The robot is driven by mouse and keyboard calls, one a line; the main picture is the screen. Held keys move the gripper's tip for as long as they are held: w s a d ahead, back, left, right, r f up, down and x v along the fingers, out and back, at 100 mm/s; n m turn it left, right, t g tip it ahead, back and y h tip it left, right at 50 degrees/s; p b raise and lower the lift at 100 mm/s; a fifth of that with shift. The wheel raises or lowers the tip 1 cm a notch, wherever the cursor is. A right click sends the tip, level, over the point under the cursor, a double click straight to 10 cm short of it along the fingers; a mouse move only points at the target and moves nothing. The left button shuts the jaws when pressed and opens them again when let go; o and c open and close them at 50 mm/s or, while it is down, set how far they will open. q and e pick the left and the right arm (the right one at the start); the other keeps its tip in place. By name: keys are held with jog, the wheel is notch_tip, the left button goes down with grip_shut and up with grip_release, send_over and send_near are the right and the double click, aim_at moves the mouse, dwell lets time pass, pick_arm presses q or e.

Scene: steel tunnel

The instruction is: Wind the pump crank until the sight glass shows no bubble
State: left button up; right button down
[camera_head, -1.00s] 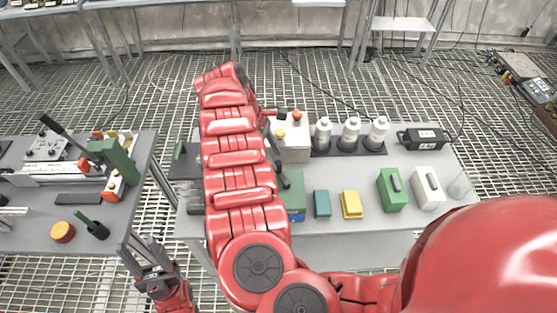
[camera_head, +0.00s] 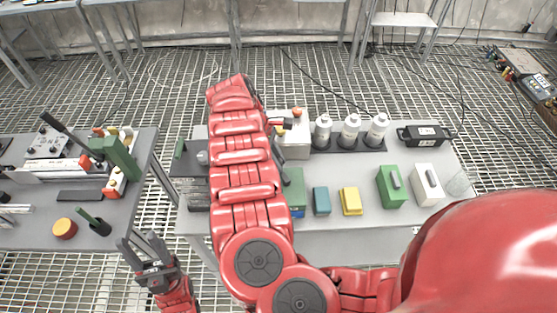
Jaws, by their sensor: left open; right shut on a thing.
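My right arm reaches over the middle bench, and its forearm covers much of the bench's left part. My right gripper (camera_head: 281,168) shows only as a dark sliver beside the forearm, above a green box-shaped body (camera_head: 295,189) that looks like the pump. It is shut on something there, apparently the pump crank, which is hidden. I cannot make out the sight glass or any bubble. My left gripper (camera_head: 144,250) is open and empty, low in front of the gap between the benches.
A white box (camera_head: 296,146) with coloured knobs and several white bottles (camera_head: 351,132) stand behind. Blue (camera_head: 321,201), yellow (camera_head: 351,201), green (camera_head: 391,187) and white (camera_head: 427,185) blocks sit to the right.

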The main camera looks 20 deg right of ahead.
jog(key=shift+w+d+f+m+b, duration=0.1)
jog(key=shift+d+m+b, duration=0.1)
jog(key=shift+m+b, duration=0.15)
jog(key=m, duration=0.1)
jog(key=d+m+b, duration=0.1)
jog(key=m+g+y+b, duration=0.1)
jog(key=shift+d+f+m, duration=0.15)
jog(key=shift+d+m, duration=0.1)
jog(key=shift+m, duration=0.1)
jog(key=shift+d+r+m+g+y+b, duration=0.2)
jog(key=shift+m+g+y+b, duration=0.1)
jog(key=shift+m+b, duration=0.35)
jog(key=c, duration=0.7)
grip_release()
jog(key=shift+r, duration=0.1)
